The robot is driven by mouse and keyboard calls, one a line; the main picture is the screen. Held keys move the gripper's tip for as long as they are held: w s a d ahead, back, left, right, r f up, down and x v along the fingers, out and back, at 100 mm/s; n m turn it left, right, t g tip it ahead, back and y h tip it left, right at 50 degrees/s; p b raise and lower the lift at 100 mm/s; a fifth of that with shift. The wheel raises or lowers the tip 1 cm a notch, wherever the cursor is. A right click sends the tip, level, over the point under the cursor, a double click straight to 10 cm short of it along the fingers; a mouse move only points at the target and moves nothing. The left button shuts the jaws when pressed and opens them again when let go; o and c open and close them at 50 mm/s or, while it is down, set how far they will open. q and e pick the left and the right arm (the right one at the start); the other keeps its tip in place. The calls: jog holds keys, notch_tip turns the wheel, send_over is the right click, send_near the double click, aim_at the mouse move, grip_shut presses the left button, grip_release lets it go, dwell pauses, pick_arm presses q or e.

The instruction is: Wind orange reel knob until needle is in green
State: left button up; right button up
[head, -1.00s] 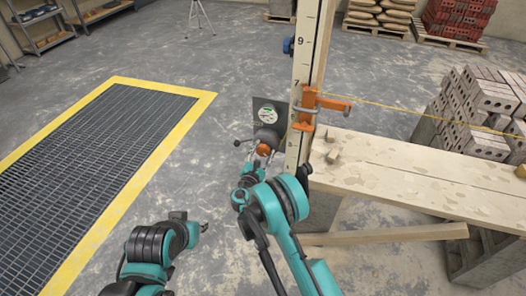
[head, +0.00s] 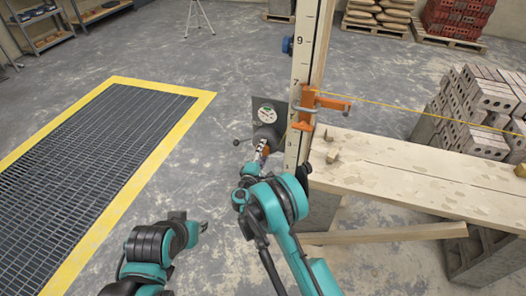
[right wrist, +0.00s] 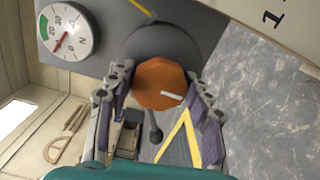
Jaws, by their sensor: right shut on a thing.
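The orange reel knob (right wrist: 160,83) is faceted, with a white mark on its face. It sits on a dark grey round reel (right wrist: 165,45). My right gripper (right wrist: 160,98) is shut on the knob, one finger on each side; in the head view its fingers (head: 262,153) cover most of the knob. A round white gauge (right wrist: 67,32) with a green band is beside the reel, and it also shows small in the head view (head: 267,114). Its red needle points away from the green band, toward the lower left. My left gripper (head: 203,227) is low in the head view, away from the reel.
The reel's grey plate is beside a tall marked wooden post (head: 302,65). An orange clamp (head: 308,103) on the post meets a yellow line. A crank-like lever (right wrist: 153,128) sticks out near the knob. A plank bench (head: 420,180) is to the right.

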jog(key=shift+m, duration=1.7)
jog(key=o, duration=1.2)
jog(key=shift+f, duration=0.1)
jog(key=v, duration=0.7)
jog(key=shift+s, duration=0.25)
